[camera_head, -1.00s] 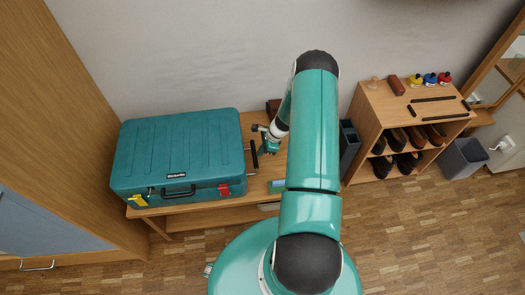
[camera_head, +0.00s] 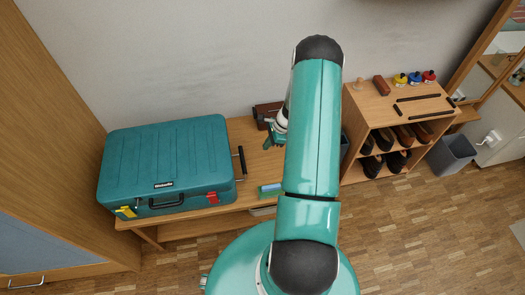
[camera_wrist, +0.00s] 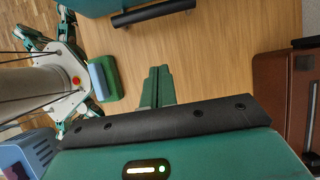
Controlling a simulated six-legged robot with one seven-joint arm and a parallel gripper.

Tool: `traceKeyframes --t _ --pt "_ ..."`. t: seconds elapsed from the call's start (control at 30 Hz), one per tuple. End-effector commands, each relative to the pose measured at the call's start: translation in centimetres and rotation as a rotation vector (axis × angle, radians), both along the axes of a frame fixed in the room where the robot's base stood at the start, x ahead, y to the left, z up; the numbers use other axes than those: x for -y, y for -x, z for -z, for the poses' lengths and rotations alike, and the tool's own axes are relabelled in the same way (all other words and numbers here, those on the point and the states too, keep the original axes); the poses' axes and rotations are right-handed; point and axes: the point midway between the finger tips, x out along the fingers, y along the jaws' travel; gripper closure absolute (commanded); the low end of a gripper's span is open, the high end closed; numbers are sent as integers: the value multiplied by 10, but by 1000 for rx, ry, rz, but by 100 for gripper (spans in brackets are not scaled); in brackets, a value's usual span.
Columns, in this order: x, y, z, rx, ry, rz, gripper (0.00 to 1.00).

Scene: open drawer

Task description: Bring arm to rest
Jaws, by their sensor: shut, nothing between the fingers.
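My gripper (camera_head: 272,139) shows in the head view just left of my large teal arm link, which hides part of it. In the wrist view its two green fingers (camera_wrist: 157,86) are together, with nothing between them. It is over the wooden bench (camera_head: 243,135), right of the teal case, and apart from the objects there. My arm is bent, with its elbow high.
A closed teal case (camera_head: 168,162) fills the bench's left part. A brown box (camera_head: 264,112) stands at the wall, and a green-and-blue block (camera_head: 270,189) lies near the front edge. A shoe shelf (camera_head: 400,110) and a grey bin (camera_head: 452,155) stand right.

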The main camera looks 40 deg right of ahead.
Motion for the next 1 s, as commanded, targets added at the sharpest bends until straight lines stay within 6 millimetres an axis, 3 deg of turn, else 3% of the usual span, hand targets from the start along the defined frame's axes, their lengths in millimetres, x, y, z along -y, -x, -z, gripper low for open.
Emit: traceKeyframes --t 0.2,0.77,0.87,1.0 --pt "6 4 -14 -1 -2 0 100" --pt "7 4 -15 0 0 -1 100" --pt "5 -1 -26 11 14 -29 100" --pt "-8 -15 -67 48 63 -139 100"
